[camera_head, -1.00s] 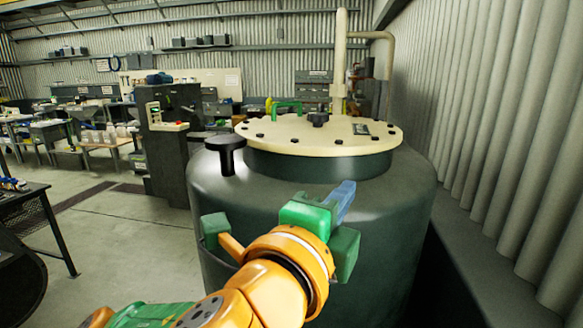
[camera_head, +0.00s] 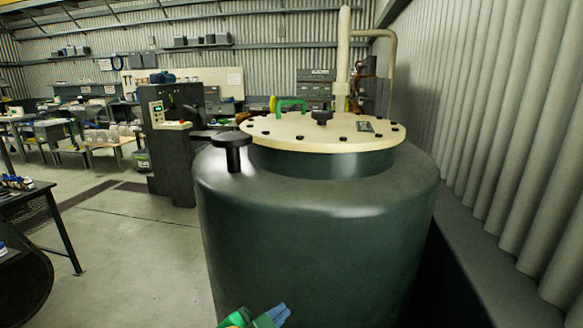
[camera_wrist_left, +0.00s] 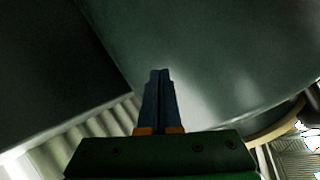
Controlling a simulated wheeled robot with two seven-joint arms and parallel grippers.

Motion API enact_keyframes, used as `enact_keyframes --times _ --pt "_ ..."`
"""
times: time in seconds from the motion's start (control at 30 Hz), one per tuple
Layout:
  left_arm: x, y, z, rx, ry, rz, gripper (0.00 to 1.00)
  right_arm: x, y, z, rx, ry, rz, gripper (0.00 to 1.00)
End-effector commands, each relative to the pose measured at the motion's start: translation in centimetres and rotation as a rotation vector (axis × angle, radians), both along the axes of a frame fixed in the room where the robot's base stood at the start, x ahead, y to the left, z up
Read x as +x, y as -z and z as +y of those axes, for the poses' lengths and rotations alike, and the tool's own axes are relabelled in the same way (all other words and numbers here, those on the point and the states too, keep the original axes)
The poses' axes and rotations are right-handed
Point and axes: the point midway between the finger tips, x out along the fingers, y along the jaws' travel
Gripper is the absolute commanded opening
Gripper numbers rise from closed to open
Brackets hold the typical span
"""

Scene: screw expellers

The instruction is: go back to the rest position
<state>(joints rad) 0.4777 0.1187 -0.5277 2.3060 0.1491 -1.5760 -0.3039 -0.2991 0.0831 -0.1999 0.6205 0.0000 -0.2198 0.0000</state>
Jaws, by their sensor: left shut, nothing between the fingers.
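My left gripper (camera_head: 278,314) shows only as a green and blue tip at the bottom edge of the head view, in front of the lower part of the dark green tank (camera_head: 318,245). In the left wrist view its blue fingers (camera_wrist_left: 158,75) are together with nothing between them. The tank's curved side (camera_wrist_left: 215,60) shows beyond the fingers there. Most of the left arm is out of the head view. My right gripper is not in view.
A corrugated wall (camera_head: 500,130) stands close on the right. A dark table (camera_head: 30,195) is at the left, with open floor (camera_head: 130,250) between.

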Motion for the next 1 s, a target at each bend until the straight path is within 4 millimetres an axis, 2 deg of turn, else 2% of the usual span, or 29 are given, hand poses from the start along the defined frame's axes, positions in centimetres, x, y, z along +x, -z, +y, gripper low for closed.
enact_keyframes --times 0.03,0.1,0.2,0.3,0.4,0.57,0.63,0.77,0.87,1.0 --pt "-1.3 3.8 1.6 -0.049 -0.072 0.121 0.0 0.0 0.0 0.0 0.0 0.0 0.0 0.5" --pt "-3.5 8.6 3.9 -0.107 -0.188 0.275 0.0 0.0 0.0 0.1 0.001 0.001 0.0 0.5" --pt "-7.1 13.7 6.9 -0.149 -0.337 0.448 0.0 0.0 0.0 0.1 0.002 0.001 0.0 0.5" --pt "-10.9 17.4 9.3 -0.162 -0.465 0.581 0.0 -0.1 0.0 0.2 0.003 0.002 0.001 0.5" --pt "-14.7 20.2 11.5 -0.157 -0.579 0.69 0.0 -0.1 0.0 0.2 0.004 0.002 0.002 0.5" --pt "-21.0 23.1 14.8 -0.123 -0.749 0.837 0.0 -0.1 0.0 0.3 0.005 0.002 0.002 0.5" --pt "-20.1 25.7 14.5 -0.118 -0.742 0.846 0.0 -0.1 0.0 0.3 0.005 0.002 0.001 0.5" --pt "-20.0 30.5 14.4 -0.104 -0.739 0.873 0.0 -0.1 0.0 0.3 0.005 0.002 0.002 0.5" --pt "-20.6 34.5 14.3 -0.092 -0.737 0.896 0.0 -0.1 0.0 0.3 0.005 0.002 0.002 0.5" --pt "-23.2 40.8 14.6 -0.068 -0.734 0.938 0.0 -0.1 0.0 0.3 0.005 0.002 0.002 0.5"
